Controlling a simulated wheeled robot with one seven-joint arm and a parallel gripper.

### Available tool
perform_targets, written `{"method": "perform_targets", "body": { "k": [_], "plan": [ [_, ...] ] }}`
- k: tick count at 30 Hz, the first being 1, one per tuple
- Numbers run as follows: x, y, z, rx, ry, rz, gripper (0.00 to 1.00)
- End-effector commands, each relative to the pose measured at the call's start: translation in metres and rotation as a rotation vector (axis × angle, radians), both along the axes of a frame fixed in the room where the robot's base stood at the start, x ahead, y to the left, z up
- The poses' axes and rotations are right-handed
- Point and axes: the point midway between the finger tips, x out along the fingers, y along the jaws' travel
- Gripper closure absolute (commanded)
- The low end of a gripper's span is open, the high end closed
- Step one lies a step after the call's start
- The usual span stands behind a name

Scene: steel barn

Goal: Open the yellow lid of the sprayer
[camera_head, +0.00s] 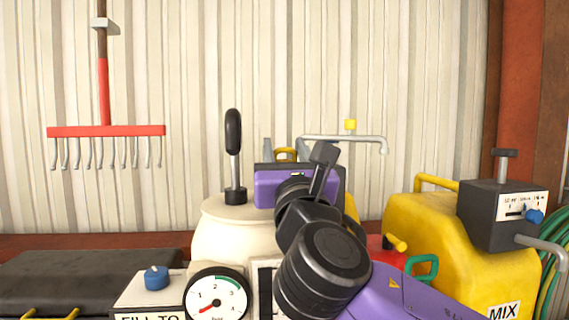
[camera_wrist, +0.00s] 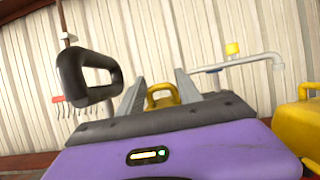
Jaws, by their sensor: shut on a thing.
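The sprayer has a cream tank (camera_head: 222,232) with a black pump handle (camera_head: 233,132) on top, which also shows in the wrist view (camera_wrist: 76,80). The yellow lid (camera_wrist: 162,95) shows as a raised loop between my fingers in the wrist view; a bit of it shows in the head view (camera_head: 286,153). My gripper (camera_head: 285,150) reaches over the tank from the front, its two grey fingers (camera_wrist: 160,90) on either side of the loop and shut on it. My purple gripper body and dark arm hide the rest of the lid and the tank's right side.
A pressure gauge (camera_head: 217,296) and a blue knob (camera_head: 156,277) stand in front. A pipe with a yellow cap (camera_head: 350,125) is behind the gripper. A yellow MIX container (camera_head: 430,240) and a small red can (camera_head: 383,250) stand right. A red rake (camera_head: 105,130) hangs on the wall.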

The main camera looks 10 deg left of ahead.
Motion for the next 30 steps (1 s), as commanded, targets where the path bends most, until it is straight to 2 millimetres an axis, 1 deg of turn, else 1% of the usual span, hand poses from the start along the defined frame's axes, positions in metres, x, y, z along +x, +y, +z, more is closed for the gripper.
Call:
{"method": "perform_targets", "body": {
  "k": [7,8,9,11,22,25,30],
  "plan": [
    [0.000,0.000,0.000,0.000,0.001,0.000,1.00],
    [0.000,0.000,0.000,-0.001,0.002,0.000,0.57],
    [0.000,0.000,0.000,-0.001,0.002,0.000,0.49],
    [0.000,0.000,0.000,-0.001,0.002,0.000,0.37],
    [-0.003,-0.001,-0.002,-0.001,0.002,0.001,0.37],
    [-0.011,-0.003,-0.007,-0.001,0.002,0.000,0.37],
    [-0.036,-0.011,-0.018,0.000,0.001,0.001,0.37]
  ]
}}
